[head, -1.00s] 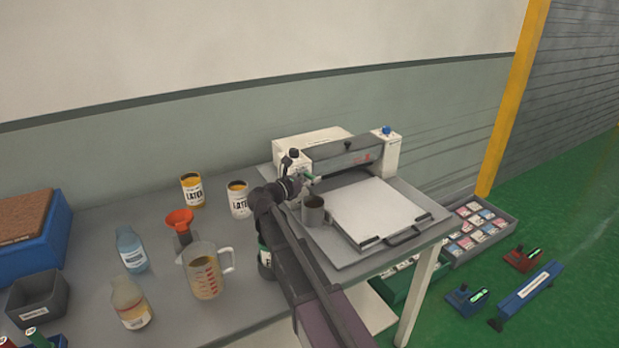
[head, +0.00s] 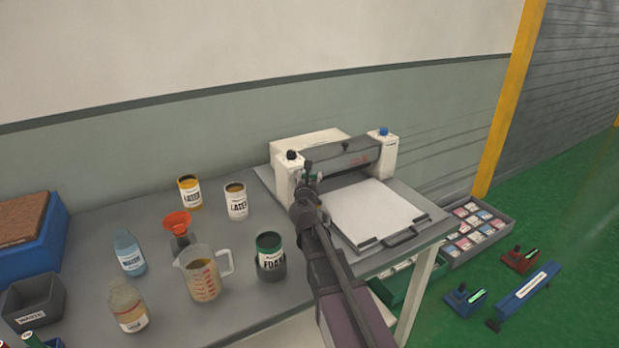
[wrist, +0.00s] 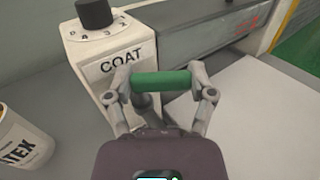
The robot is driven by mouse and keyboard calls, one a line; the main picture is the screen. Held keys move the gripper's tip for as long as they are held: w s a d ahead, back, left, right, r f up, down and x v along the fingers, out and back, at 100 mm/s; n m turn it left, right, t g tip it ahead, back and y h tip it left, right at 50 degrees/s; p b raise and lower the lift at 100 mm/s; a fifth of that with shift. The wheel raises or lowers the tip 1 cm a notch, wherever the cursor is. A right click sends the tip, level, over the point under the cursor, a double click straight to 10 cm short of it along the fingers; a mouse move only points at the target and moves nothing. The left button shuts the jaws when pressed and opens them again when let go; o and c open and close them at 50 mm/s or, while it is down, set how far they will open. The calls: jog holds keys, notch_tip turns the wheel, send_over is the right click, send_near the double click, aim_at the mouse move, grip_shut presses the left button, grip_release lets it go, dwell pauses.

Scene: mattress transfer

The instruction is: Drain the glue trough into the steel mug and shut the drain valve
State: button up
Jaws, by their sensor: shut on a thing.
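My gripper (wrist: 163,88) is shut on the green drain valve handle (wrist: 160,82), with one finger at each end of the bar. The handle lies level across the wrist view, in front of the white COAT end block (wrist: 110,62). A short grey pipe (wrist: 147,104) shows just below it. In the head view my gripper (head: 310,178) is at the left end of the coating machine, whose grey trough part (head: 352,158) spans between the white end blocks. The steel mug is out of sight in both current views. I cannot see any glue flow.
A white sheet bed (head: 370,210) lies right of my arm. A foam can (head: 270,262), a measuring jug (head: 202,275), two latex cans (head: 236,203), a red funnel (head: 177,224) and bottles (head: 130,255) stand on the bench to the left.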

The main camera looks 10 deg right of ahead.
jog(key=n+y, duration=0.1)
jog(key=y, duration=0.1)
jog(key=n+y, duration=0.1)
jog(key=y, duration=0.1)
jog(key=w+n+y, duration=0.1)
jog(key=n+y, duration=0.1)
jog(key=shift+d+t, duration=0.15)
jog(key=shift+t, duration=0.25)
jog(key=shift+w+n+g+y, duration=0.15)
jog(key=shift+n+y, duration=0.5)
jog(key=shift+y, duration=0.4)
jog(key=shift+w+n+g+y, duration=0.15)
jog(key=shift+n+y, duration=0.5)
jog(key=shift+y, duration=0.4)
jog(key=shift+s+n+y, duration=0.1)
jog(key=shift+n+y, duration=0.2)
jog(key=shift+y, duration=0.1)
jog(key=o, duration=0.9)
jog(key=shift+s, duration=0.15)
jog(key=v, duration=1.1)
jog(key=shift+s+r, duration=0.2)
jog(key=shift+s, duration=0.2)
